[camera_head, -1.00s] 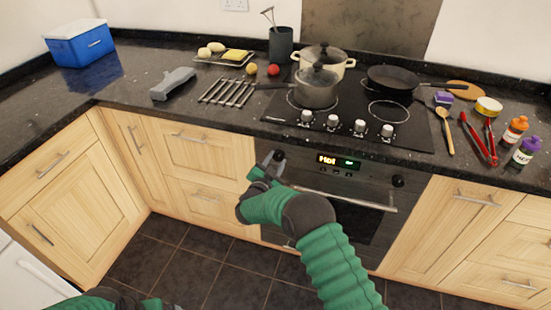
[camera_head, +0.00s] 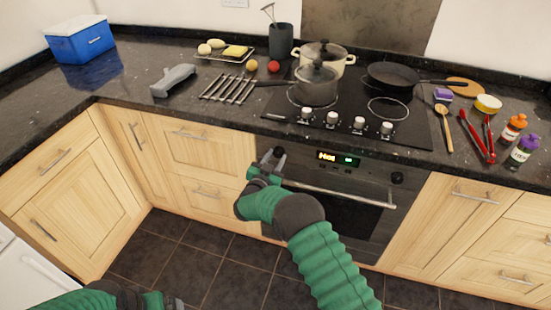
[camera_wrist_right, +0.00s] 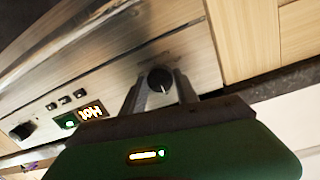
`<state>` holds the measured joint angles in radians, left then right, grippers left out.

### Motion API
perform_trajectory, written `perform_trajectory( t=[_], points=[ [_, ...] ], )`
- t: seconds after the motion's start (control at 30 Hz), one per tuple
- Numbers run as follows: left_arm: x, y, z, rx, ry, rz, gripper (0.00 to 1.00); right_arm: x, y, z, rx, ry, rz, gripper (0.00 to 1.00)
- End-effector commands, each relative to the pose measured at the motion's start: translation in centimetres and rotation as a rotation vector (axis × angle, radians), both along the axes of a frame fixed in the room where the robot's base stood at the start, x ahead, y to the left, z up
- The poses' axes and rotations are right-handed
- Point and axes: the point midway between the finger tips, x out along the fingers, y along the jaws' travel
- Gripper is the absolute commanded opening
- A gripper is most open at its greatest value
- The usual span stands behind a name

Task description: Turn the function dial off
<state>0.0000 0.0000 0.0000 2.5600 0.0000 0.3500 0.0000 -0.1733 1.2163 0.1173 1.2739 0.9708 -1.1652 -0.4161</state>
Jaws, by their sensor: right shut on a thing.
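The oven (camera_head: 345,215) has a lit display (camera_head: 338,158) in its control panel, which reads "Hot" in the wrist view (camera_wrist_right: 91,111). My right gripper (camera_head: 273,158) is at the left end of the panel. In the wrist view its fingers are shut around a dark round dial (camera_wrist_right: 160,79), apparently the function dial. In the head view this dial is hidden by the gripper. The other dial (camera_head: 397,178) is at the panel's right end and also shows in the wrist view (camera_wrist_right: 22,131). My left gripper (camera_head: 172,303) is partly in view at the bottom edge, its fingers cut off.
The oven handle (camera_head: 335,192) runs across the door just below the panel. Hob knobs (camera_head: 359,123) line the front of the hob above. A pot (camera_head: 316,84) and a pan (camera_head: 392,76) stand on the hob. The floor (camera_head: 190,255) in front is clear.

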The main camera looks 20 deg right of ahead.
Motion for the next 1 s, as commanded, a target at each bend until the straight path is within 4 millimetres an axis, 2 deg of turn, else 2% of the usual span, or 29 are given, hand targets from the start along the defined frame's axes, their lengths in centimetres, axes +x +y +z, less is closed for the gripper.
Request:
perform_trajectory(
  t=[0.1, 0.13, 0.3, 0.67, 0.77, 1.0],
  points=[
    [0.0, 0.0, 0.0, 0.0, 0.0, 0.0, 1.0, -0.1, 0.1, -0.4, 0.003, 0.009, 0.002, 0.0],
    [0.0, 0.0, 0.0, 0.0, 0.0, 0.0, 1.0, -0.1, 0.1, -0.4, 0.003, 0.009, 0.002, 0.39],
    [0.0, 0.0, 0.0, 0.0, 0.0, 0.0, 1.0, -0.1, 0.1, -0.3, 0.002, 0.004, 0.001, 0.58],
    [0.0, 0.0, 0.2, 0.0, 0.0, 0.0, 1.0, -0.6, 0.5, 0.1, 0.002, 0.001, 0.002, 0.58],
    [0.0, 0.0, 0.5, 0.0, 0.0, 0.0, 1.0, -2.0, 1.6, 0.3, 0.001, 0.003, 0.004, 0.58],
    [0.0, 0.0, 1.3, 0.0, 0.0, 0.0, 1.0, -7.5, 5.9, 0.9, 0.001, 0.003, 0.006, 0.58]
  ],
)
